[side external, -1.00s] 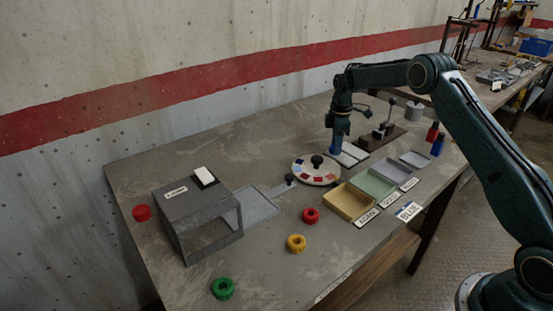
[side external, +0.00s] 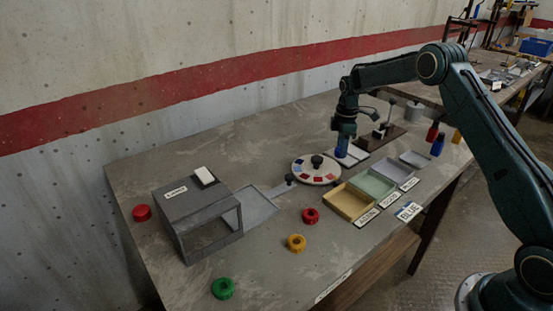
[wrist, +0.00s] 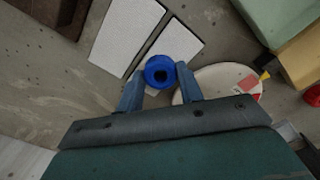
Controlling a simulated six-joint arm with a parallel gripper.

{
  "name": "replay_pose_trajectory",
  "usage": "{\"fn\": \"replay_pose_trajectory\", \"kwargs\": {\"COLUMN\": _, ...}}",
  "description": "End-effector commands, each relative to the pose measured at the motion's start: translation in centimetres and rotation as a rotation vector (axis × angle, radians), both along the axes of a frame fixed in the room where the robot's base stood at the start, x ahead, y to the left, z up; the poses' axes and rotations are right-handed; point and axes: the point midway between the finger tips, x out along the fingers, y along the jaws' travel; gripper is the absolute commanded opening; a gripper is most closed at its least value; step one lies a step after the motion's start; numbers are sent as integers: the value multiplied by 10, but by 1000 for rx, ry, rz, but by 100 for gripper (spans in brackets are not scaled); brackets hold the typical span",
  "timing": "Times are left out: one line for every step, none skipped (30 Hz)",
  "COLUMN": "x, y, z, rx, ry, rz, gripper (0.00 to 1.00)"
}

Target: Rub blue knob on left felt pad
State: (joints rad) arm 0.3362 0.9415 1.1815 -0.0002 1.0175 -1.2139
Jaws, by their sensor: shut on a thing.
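My gripper (side external: 342,147) is shut on the blue knob (wrist: 160,72), a round ring with a dark centre hole. In the wrist view the knob sits between both fingertips, overlapping the lower end of the white felt pad (wrist: 172,45) nearer the round disc. In the side view this is the left pad, partly hidden behind my gripper and the knob. I cannot tell whether the knob touches the pad. The other white pad (wrist: 125,35) lies parallel, with a narrow gap between them.
A round disc with coloured patches (side external: 316,170) stands close by the knob. Yellow (side external: 348,203), green (side external: 371,185) and grey (side external: 414,159) trays lie in front. A lever on a brown base (side external: 381,135) is just behind the pads. Red, yellow and green knobs lie farther left.

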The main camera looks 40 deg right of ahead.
Motion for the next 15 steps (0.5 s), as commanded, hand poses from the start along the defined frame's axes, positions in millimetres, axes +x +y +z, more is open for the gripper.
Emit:
{"fn": "replay_pose_trajectory", "kwargs": {"x": -3, "y": 0, "z": -1, "rx": 2, "ry": 5, "rz": -1, "gripper": 0}}
{"fn": "replay_pose_trajectory", "kwargs": {"x": -3, "y": 0, "z": -1, "rx": 1, "ry": 4, "rz": -1, "gripper": 0}}
{"fn": "replay_pose_trajectory", "kwargs": {"x": -4, "y": 0, "z": -1, "rx": 2, "ry": 4, "rz": -1, "gripper": 0}}
{"fn": "replay_pose_trajectory", "kwargs": {"x": -4, "y": 0, "z": -1, "rx": 1, "ry": 3, "rz": -1, "gripper": 0}}
{"fn": "replay_pose_trajectory", "kwargs": {"x": -4, "y": 0, "z": -1, "rx": 1, "ry": 3, "rz": -1, "gripper": 0}}
{"fn": "replay_pose_trajectory", "kwargs": {"x": -5, "y": 0, "z": -1, "rx": 1, "ry": 3, "rz": 0, "gripper": 0}}
{"fn": "replay_pose_trajectory", "kwargs": {"x": -5, "y": 0, "z": -1, "rx": 1, "ry": 3, "rz": 0, "gripper": 0}}
{"fn": "replay_pose_trajectory", "kwargs": {"x": -5, "y": 0, "z": -1, "rx": 1, "ry": 3, "rz": 0, "gripper": 0}}
{"fn": "replay_pose_trajectory", "kwargs": {"x": -5, "y": 0, "z": -1, "rx": 2, "ry": 4, "rz": 0, "gripper": 0}}
{"fn": "replay_pose_trajectory", "kwargs": {"x": -5, "y": 0, "z": -1, "rx": 1, "ry": 4, "rz": 0, "gripper": 0}}
{"fn": "replay_pose_trajectory", "kwargs": {"x": -5, "y": 0, "z": -1, "rx": 1, "ry": 4, "rz": -1, "gripper": 0}}
{"fn": "replay_pose_trajectory", "kwargs": {"x": -6, "y": 0, "z": -1, "rx": 1, "ry": 4, "rz": -1, "gripper": 0}}
{"fn": "replay_pose_trajectory", "kwargs": {"x": -7, "y": 0, "z": -1, "rx": 1, "ry": 4, "rz": -1, "gripper": 0}}
{"fn": "replay_pose_trajectory", "kwargs": {"x": -8, "y": 0, "z": -1, "rx": 1, "ry": 4, "rz": -1, "gripper": 0}}
{"fn": "replay_pose_trajectory", "kwargs": {"x": -9, "y": 0, "z": -1, "rx": 1, "ry": 4, "rz": -1, "gripper": 0}}
